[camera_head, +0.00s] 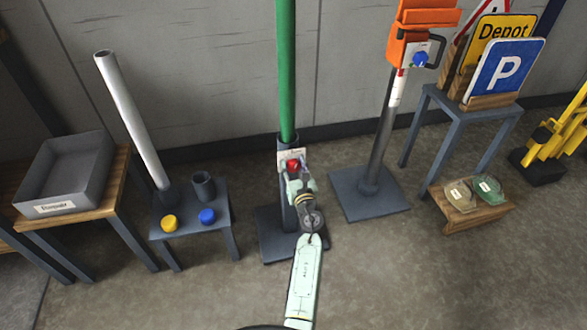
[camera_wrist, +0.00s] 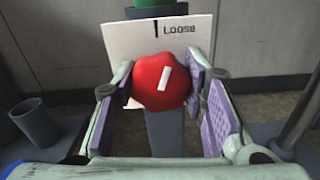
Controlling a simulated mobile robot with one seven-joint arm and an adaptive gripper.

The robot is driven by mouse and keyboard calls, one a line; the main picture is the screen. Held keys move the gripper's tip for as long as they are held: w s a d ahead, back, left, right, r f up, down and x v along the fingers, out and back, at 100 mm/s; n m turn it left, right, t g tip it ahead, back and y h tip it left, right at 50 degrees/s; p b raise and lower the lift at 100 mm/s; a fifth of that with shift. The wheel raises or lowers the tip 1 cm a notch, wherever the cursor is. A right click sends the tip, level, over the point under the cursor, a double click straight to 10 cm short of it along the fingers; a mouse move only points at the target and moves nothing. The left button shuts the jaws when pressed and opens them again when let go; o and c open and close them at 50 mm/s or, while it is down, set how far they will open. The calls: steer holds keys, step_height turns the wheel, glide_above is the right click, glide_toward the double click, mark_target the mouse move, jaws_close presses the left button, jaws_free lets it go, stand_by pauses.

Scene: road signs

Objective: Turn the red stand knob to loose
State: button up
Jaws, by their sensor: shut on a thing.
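The red stand knob (camera_wrist: 158,82) sits on a white label plate (camera_wrist: 120,46) on the stand of the green pole (camera_head: 286,70). The knob also shows in the head view (camera_head: 293,165). The plate has a black tick and the word "Loose" at its upper right. The white mark on the knob tilts right of upright. My gripper (camera_wrist: 160,90) is shut on the knob, with a purple-padded finger on each side. It shows in the head view too (camera_head: 298,176). The lower part of the plate is hidden.
A low table (camera_head: 190,222) at left holds a white tube, a dark cup, a yellow knob and a blue knob. An orange-topped post (camera_head: 378,150) stands close on the right. A table with signs (camera_head: 460,110) stands farther right. Floor in front is clear.

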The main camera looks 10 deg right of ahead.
steer(key=shift+n+b, duration=0.75)
steer(key=shift+n, duration=1.15)
steer(key=o, duration=1.2)
steer(key=shift+c, duration=0.2)
step_height(320, 180, up, 10)
